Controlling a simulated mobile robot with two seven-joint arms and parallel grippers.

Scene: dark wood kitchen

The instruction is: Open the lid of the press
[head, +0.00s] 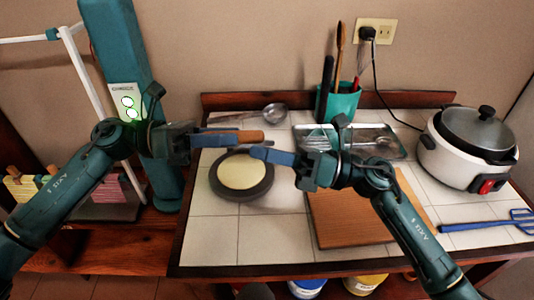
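A round dark grey plate (216,183), which looks like the press, lies on the tiled counter with a pale cream disc (243,172) showing on top. I cannot make out a separate lid or hinge. My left gripper (238,139) is above the far side of the plate, pointing right. A brown wooden bar, perhaps a handle (252,135), shows at its fingers; I cannot tell whether it is gripped. My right gripper (254,152) points left, its fingertip near the plate's upper right edge and below the brown bar. Its finger gap is not visible.
A wooden board (345,228) lies under my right arm. A metal tray (385,140), a teal utensil holder (342,104) and a ladle (275,113) are behind. A white cooker (462,155) and a blue spatula (490,224) are at right. The front left tiles are clear.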

